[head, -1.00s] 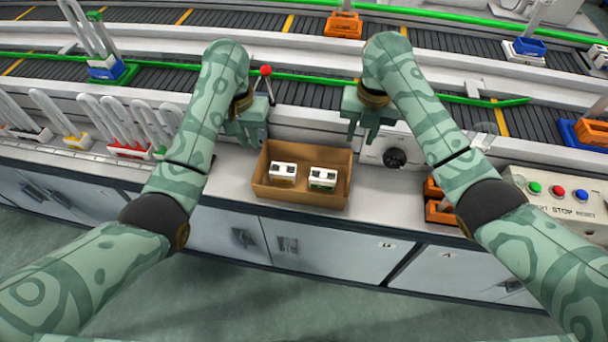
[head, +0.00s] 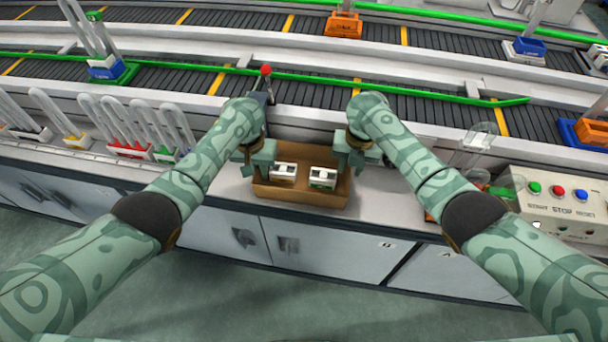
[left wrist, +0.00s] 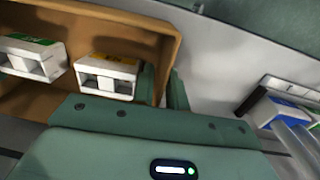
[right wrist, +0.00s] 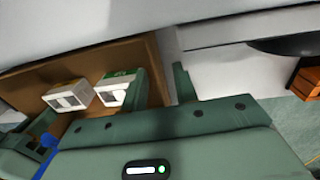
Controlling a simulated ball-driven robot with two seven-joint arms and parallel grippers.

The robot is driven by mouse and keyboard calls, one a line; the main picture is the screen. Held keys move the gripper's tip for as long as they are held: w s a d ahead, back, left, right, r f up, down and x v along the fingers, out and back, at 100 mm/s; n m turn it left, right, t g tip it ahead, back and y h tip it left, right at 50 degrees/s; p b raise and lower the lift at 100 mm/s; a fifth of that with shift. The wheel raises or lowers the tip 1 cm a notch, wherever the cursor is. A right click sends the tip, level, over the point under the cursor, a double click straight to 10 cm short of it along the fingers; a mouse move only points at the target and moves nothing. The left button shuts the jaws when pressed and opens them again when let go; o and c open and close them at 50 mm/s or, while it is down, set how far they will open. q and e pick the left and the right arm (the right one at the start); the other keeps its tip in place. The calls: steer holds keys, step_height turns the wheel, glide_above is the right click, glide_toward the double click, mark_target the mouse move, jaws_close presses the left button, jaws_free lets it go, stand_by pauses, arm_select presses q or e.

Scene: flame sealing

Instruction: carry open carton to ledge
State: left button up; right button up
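My left gripper (head: 257,168) is at the carton's left wall. In the left wrist view its open fingers (left wrist: 162,88) straddle the wall, one inside and one outside. My right gripper (head: 349,168) is at the right wall. In the right wrist view its open fingers (right wrist: 170,85) also stand on either side of the wall. The fingertips' lower ends are partly hidden.
A conveyor (head: 310,92) with a green rail runs behind the counter. A red-knobbed lever (head: 266,71) stands behind the carton. A rack of clear tubes (head: 130,125) is at left. A button panel (head: 560,200) is at right. Orange bins (right wrist: 308,80) sit right of the carton.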

arm_select(q)
jaws_close()
arm_select(e)
steer(key=c, duration=0.4)
jaws_close()
arm_select(q)
steer(key=shift+r, duration=0.1)
arm_select(e)
steer(key=shift+r, duration=0.1)
